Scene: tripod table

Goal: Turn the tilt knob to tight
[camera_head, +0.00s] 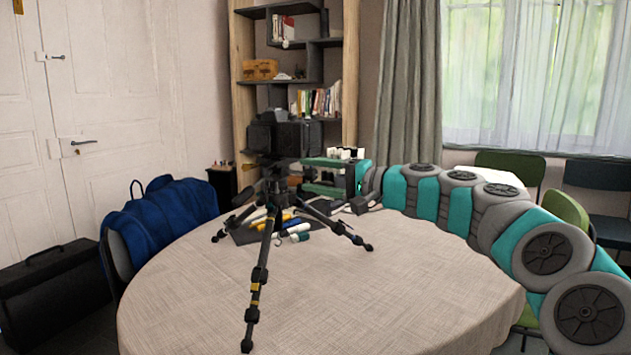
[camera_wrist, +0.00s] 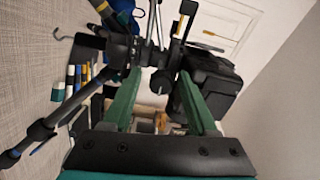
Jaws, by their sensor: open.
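A black camera (camera_head: 285,135) sits on a black tripod (camera_head: 257,285) on the round table. My gripper (camera_head: 303,174) reaches in from the right at the tripod head, just below the camera. In the wrist view, the green fingers of my gripper (camera_wrist: 159,76) are open and spread apart. A dark round knob (camera_wrist: 160,83), which looks like the tilt knob, shows between them near the tips, with a gap on each side. The camera (camera_wrist: 215,85) is close beside the right finger. The knob cannot be made out in the head view, and its tightness cannot be told.
The cloth-covered table (camera_head: 400,290) has free room in front. Pens or tubes (camera_head: 297,230) lie on a dark mat beneath the tripod, and small dark items (camera_head: 358,205) lie to the right.

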